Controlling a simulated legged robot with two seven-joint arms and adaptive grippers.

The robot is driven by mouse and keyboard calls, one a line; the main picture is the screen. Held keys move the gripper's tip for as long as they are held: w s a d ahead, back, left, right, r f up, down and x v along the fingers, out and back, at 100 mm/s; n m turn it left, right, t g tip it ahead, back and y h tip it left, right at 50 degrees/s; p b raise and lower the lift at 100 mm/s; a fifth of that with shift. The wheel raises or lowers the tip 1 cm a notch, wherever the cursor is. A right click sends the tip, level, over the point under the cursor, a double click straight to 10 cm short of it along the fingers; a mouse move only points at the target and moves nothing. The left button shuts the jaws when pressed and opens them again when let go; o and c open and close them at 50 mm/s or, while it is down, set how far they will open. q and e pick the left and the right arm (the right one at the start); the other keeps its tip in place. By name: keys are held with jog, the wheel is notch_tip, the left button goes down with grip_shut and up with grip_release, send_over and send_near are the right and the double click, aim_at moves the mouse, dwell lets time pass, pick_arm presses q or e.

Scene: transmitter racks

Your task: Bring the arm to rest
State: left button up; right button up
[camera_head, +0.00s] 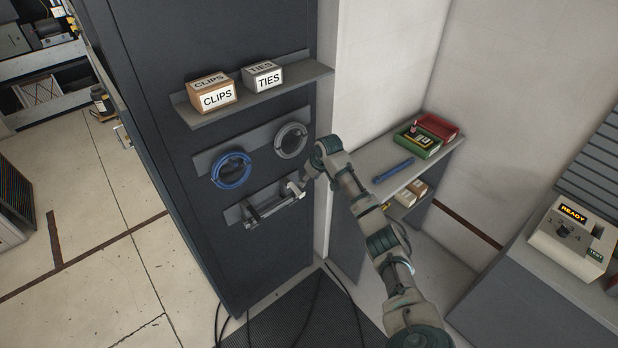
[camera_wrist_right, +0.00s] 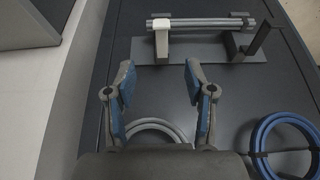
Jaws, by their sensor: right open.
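My right arm (camera_head: 383,240) reaches up from the lower right in the head view, its end bent over beside the dark rack. My right gripper (camera_head: 312,168) is small there, near the right end of the lower bracket. In the right wrist view the gripper (camera_wrist_right: 160,82) is open, with blue pads apart and nothing between them. It is in front of the rack panel, apart from the grey bars (camera_wrist_right: 205,23) on their bracket. My left gripper is not in view.
A blue ring (camera_head: 215,178) and a grey ring (camera_head: 279,145) hang on the rack. A shelf above holds CLIPS (camera_head: 217,99) and TIES (camera_head: 264,80) boxes. A side shelf (camera_head: 360,176) carries a blue tool (camera_head: 393,170) and trays. A READY console (camera_head: 575,238) stands right.

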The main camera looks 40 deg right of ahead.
jog(key=s+a+f+g+b, duration=0.15)
jog(key=s+f, duration=0.35)
jog(key=f, duration=0.9)
jog(key=s+a+f+h+p, duration=0.1)
jog(key=s+a+f, duration=0.3)
jog(key=f, duration=0.9)
jog(key=s+a+f+g+b, duration=0.1)
jog(key=s+f, duration=0.6)
jog(key=f, duration=0.7)
jog(key=s+a+f, duration=0.3)
jog(key=s+f, duration=0.5)
jog(key=s, duration=0.3)
jog(key=s+a+f, duration=0.4)
jog(key=s+f, duration=0.4)
jog(key=s, duration=0.3)
jog(key=s+a+f, duration=0.2)
jog(key=s+a, duration=0.1)
jog(key=s, duration=0.4)
jog(key=s+a+f+n+g+b, duration=0.1)
jog(key=s+a+f, duration=0.1)
jog(key=s, duration=0.6)
jog(key=s+a+f, duration=0.2)
jog(key=s+a, duration=0.1)
jog(key=s, duration=0.5)
jog(key=shift+a+y, duration=0.3)
jog(key=shift+a, duration=0.05)
